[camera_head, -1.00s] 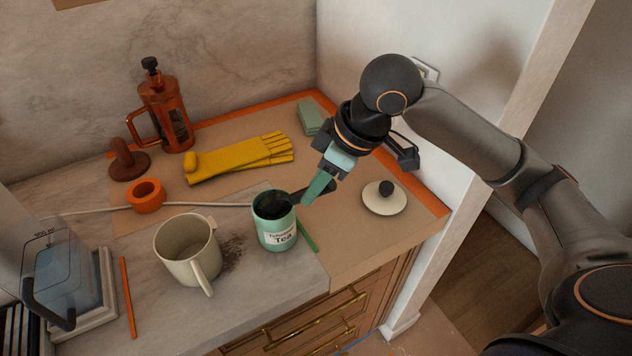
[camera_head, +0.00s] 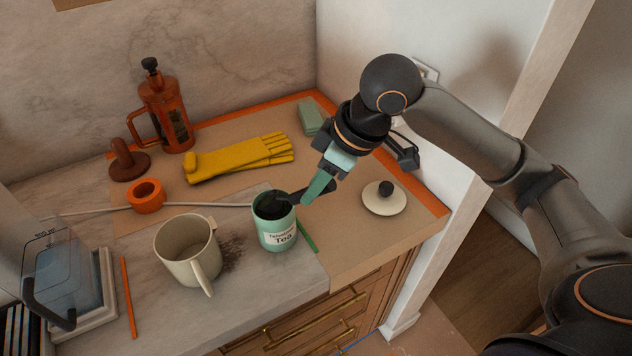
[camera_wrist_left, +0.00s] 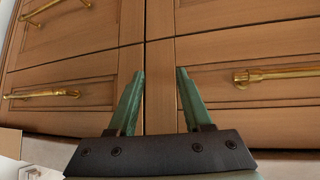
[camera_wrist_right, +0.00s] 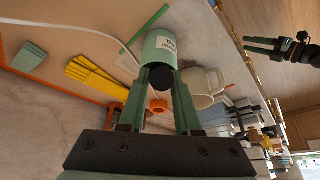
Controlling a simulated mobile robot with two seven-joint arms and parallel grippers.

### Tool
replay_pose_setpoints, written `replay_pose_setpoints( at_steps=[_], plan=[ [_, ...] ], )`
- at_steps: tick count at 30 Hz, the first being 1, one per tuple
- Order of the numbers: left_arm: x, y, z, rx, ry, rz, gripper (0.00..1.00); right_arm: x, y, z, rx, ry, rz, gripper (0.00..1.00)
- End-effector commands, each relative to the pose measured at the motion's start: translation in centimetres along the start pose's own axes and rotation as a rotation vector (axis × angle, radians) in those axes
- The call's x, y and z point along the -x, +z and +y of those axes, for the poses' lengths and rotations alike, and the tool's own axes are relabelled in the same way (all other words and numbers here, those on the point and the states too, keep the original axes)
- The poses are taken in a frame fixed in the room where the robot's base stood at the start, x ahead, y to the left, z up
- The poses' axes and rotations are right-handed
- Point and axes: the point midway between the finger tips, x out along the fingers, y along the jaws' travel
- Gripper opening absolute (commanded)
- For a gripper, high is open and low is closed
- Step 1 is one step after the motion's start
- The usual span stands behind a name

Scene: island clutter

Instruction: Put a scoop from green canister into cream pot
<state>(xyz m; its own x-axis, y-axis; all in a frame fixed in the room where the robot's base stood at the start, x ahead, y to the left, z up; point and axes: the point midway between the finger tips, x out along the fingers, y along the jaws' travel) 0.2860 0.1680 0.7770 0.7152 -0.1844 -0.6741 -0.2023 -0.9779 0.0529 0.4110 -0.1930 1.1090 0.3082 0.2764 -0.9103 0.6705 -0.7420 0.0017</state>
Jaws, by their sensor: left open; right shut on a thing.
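The green canister (camera_head: 277,233), labelled Tea, stands open with dark contents in its mouth. My right gripper (camera_head: 320,186) is above and to the right of it, shut on a dark scoop (camera_head: 292,197), which reaches over the canister's rim. How deep the scoop sits is hard to tell. In the right wrist view a dark round part of the scoop (camera_wrist_right: 163,78) lies between the fingertips, in front of the canister (camera_wrist_right: 160,46). The cream pot (camera_head: 183,268) stands open to the left of the canister. My left gripper (camera_wrist_left: 158,82) is open and empty, facing wooden drawers.
Dark grounds (camera_head: 232,252) lie between pot and canister. A cream lid (camera_head: 372,202) with a black knob lies at right. A green stick (camera_head: 307,237) lies beside the canister. Yellow gloves (camera_head: 235,159), an orange ring (camera_head: 146,195) and a French press (camera_head: 163,112) are behind.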

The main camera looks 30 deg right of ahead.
Motion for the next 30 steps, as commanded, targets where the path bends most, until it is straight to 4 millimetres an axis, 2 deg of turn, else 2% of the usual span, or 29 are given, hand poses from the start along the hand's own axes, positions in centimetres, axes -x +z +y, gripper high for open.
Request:
replay_pose_setpoints(
  at_steps=[5,19,30],
  plan=[
    [0.0,0.0,0.0,0.000,0.000,0.000,0.50,0.4,-0.1,0.0,0.000,0.001,0.002,0.00],
    [0.0,0.0,0.0,0.000,0.000,0.000,0.50,3.5,-0.6,0.0,0.000,0.001,0.002,0.00],
    [-0.1,0.3,0.1,0.002,0.001,-0.004,0.50,3.4,-0.4,0.0,0.000,0.000,0.005,0.00]
  ],
)
